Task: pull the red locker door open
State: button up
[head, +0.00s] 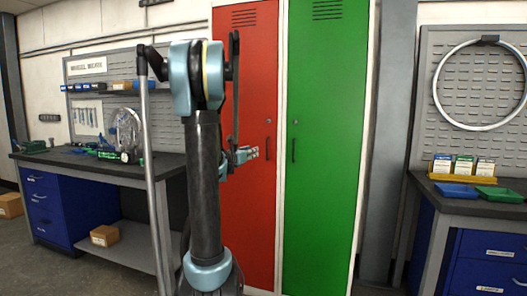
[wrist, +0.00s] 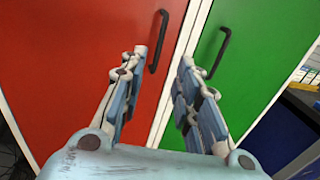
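The red locker door (head: 262,80) stands shut, left of the green door (head: 327,150). Its dark vertical handle (head: 267,148) is near the door's right edge. In the wrist view the red door (wrist: 70,60) fills the left, and its black handle (wrist: 159,42) lies just beyond the fingertips, nearer the left finger. My gripper (head: 252,154) is in front of the red door, just left of the handle in the head view. In the wrist view my gripper (wrist: 163,62) has its fingers spread wide with nothing between them. I cannot tell whether a finger touches the handle.
The green door has its own black handle (wrist: 216,48). A workbench (head: 75,165) with blue drawers stands at the left, with a cardboard box (head: 105,236) on its lower shelf. Another bench (head: 480,200) with blue and green trays stands at the right.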

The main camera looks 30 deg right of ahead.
jog(key=x, duration=1.4)
grip_shut()
